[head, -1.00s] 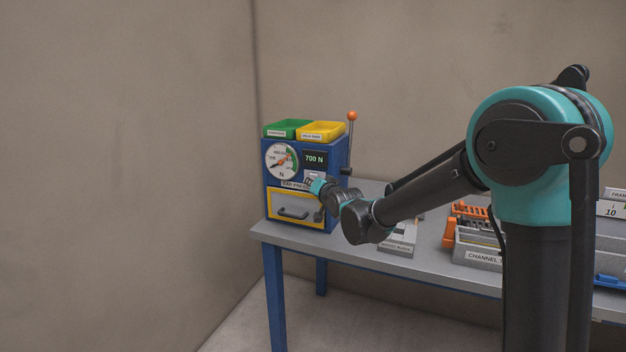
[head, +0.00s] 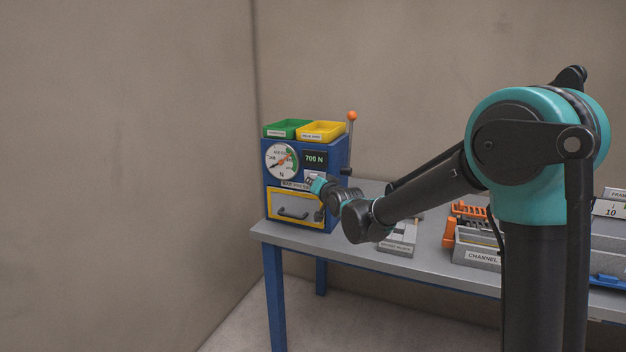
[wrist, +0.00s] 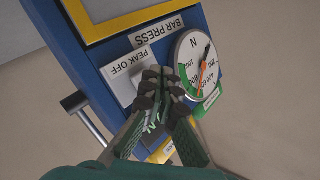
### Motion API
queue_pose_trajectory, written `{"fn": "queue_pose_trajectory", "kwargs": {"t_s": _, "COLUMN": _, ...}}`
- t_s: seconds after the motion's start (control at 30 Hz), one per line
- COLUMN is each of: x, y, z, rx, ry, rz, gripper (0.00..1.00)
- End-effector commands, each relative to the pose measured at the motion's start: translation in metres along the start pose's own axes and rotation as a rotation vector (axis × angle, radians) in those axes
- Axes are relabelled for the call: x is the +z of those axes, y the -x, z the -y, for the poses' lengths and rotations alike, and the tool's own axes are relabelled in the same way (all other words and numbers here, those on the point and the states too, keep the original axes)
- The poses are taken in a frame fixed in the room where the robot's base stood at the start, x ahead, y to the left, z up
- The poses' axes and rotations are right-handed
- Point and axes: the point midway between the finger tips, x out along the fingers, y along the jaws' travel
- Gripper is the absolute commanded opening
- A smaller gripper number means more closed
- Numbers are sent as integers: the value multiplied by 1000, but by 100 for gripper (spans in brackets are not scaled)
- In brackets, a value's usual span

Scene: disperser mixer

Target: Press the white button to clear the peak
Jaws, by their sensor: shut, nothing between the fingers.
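The blue bar press (head: 334,163) stands at the left end of the bench. Its face carries a round gauge (head: 281,161) and a display reading "700 N". A white "PEAK OFF" plate (wrist: 122,70) is below the display; it shows small in the head view (head: 314,175). My gripper (wrist: 158,84) is shut and empty, its fingertips over the plate's edge beside the lettering. The white button itself is not clear to see; the fingers cover that area. I cannot tell whether they touch it. In the wrist view the gauge (wrist: 198,65) shows an orange hand and a dark hand.
A lever with an orange knob (head: 352,116) rises at the press's right side. Green (head: 287,128) and yellow (head: 321,131) trays sit on top. A grey block (head: 397,238) and orange parts (head: 470,211) lie to the right.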

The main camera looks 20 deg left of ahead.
Motion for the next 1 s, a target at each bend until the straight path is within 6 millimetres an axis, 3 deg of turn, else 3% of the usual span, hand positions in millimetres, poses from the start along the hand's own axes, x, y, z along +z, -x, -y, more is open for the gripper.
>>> {"fn": "queue_pose_trajectory", "kwargs": {"t_s": 1.0, "x": -5, "y": -6, "z": -4, "rx": 0, "ry": -1, "rz": 0, "gripper": 0}}
